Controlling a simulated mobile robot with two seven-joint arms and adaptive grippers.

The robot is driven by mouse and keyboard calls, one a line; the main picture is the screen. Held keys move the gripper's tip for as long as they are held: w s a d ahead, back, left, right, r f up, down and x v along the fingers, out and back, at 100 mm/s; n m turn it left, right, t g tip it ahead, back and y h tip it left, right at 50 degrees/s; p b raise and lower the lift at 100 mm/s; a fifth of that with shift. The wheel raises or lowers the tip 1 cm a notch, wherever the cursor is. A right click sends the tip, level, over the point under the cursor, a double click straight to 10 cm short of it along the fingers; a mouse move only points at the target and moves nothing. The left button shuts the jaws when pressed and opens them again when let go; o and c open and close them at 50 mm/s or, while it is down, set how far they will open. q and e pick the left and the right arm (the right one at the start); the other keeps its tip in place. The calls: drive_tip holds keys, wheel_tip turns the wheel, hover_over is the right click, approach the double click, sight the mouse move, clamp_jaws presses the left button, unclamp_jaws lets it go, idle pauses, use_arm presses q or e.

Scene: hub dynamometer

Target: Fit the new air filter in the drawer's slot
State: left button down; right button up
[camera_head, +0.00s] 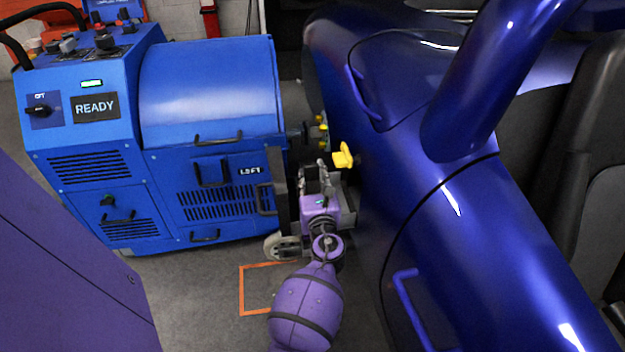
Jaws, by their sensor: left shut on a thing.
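My left gripper (325,172) is in the gap between the blue machine (205,90) and the blue car body (430,180). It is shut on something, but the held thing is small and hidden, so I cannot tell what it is. A yellow piece (344,156) shows just right of its fingertips; I cannot tell whether they touch. A dark upright slab (281,185) stands left of the gripper, at the machine's right end. I cannot make out the air filter or an open drawer slot. My right gripper is not in view.
A wheel (284,246) is at floor level left of my arm. An orange outline (242,290) marks clear floor. The car closes off the right side.

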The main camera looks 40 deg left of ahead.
use_arm(q)
drive_tip(key=c, duration=1.3)
unclamp_jaws()
drive_tip(key=shift+f, duration=0.15)
drive_tip(key=shift+s+d+r, duration=0.1)
drive_tip(key=shift+r, duration=0.15)
drive_tip(key=p+v, duration=0.1)
drive_tip(key=v, duration=1)
drive_tip(key=shift+s+d+p, duration=0.3)
